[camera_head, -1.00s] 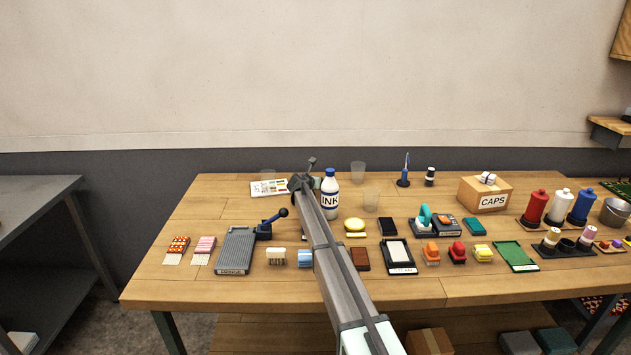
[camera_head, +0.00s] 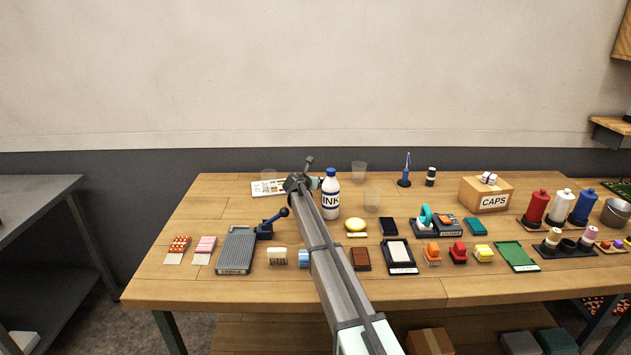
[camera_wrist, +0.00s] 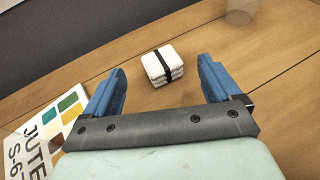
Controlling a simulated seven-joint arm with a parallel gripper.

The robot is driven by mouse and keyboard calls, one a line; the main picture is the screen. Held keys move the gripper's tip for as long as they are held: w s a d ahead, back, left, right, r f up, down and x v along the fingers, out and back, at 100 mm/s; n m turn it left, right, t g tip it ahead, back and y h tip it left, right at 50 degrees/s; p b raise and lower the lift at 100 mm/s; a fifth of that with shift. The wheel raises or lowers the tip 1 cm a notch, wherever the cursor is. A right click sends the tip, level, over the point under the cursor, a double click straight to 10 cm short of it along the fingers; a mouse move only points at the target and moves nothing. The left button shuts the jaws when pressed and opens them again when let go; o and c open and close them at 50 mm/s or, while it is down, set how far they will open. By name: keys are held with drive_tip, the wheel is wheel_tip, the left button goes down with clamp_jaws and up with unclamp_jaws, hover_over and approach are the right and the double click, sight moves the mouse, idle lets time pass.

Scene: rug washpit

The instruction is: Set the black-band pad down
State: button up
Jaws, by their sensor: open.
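The black-band pad (camera_wrist: 163,66) is a small white stack of layers with a black strip around it. In the wrist view it sits upright on the wooden table (camera_wrist: 205,120). My gripper (camera_wrist: 161,72) is open, its two blue fingers spread wide. The pad shows ahead of the gap between them, with clear space on both sides, and neither finger touches it. In the head view the pad does not show; my arm covers that area.
A printed card with colour swatches (camera_wrist: 50,130) lies left of my gripper, close to the left finger. A clear cup (camera_wrist: 240,10) stands at the upper right. In the head view an ink bottle (camera_head: 330,196) stands right beside my arm's end.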

drive_tip(key=v, duration=0.8)
